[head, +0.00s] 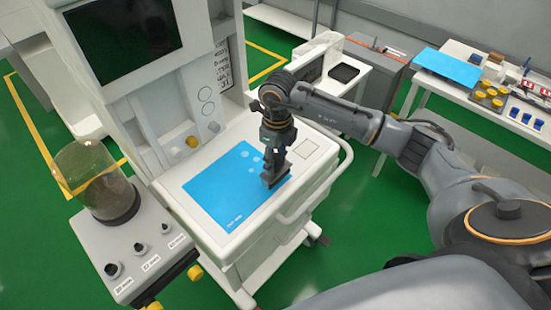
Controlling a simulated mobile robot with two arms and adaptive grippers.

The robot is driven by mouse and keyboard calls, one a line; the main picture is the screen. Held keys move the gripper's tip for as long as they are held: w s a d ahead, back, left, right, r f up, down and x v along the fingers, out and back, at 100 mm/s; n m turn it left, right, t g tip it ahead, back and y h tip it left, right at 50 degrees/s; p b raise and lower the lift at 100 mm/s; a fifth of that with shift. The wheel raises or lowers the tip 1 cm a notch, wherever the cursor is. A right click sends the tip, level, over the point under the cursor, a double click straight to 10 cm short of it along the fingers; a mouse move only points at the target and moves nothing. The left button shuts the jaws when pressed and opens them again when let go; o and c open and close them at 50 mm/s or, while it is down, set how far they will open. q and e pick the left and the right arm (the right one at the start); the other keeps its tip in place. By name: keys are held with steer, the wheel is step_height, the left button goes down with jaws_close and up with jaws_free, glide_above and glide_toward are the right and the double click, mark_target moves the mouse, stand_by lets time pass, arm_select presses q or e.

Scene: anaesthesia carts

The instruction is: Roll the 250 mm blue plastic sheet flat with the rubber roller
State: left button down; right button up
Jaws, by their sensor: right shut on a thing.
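The blue plastic sheet (226,195) lies on the white cart top (206,233), with several pale round spots near its far right part. My right gripper (273,168) reaches in from the right and points down over the sheet's right edge. It is shut on the dark roller (275,180), which is at the sheet's right edge. The gripper hides part of the roller, and I cannot tell whether the roller presses on the sheet. My left gripper is not in view.
A clear glass canister (95,180) stands on the cart's left unit. A white handrail (318,190) runs along the cart's right side. Another blue sheet (450,67) and several yellow-topped jars (487,97) are on the table at the upper right.

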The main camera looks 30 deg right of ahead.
steer(key=shift+f+b, duration=0.6)
steer(key=shift+f, duration=0.05)
steer(key=shift+w, duration=0.1)
stand_by(0.8)
steer(key=shift+w+a+b, duration=0.3)
steer(key=shift+w+b, duration=0.2)
steer(key=shift+w, duration=0.15)
steer(key=shift+w+a, duration=0.1)
steer(key=shift+w, duration=0.2)
steer(key=shift+w, duration=0.1)
steer(key=shift+w+a+r+b, duration=0.1)
steer(key=shift+w+a+b, duration=0.1)
steer(key=shift+w+b, duration=0.25)
steer(key=shift+w+a+b, duration=0.15)
steer(key=shift+w+b, duration=0.05)
steer(key=shift+w, duration=0.3)
steer(key=shift+w+a+b, duration=0.25)
steer(key=shift+w+b, duration=0.35)
steer(key=shift+w, duration=0.05)
steer(key=shift+w+a, duration=0.1)
steer(key=shift+w, duration=0.2)
steer(key=shift+w, duration=0.1)
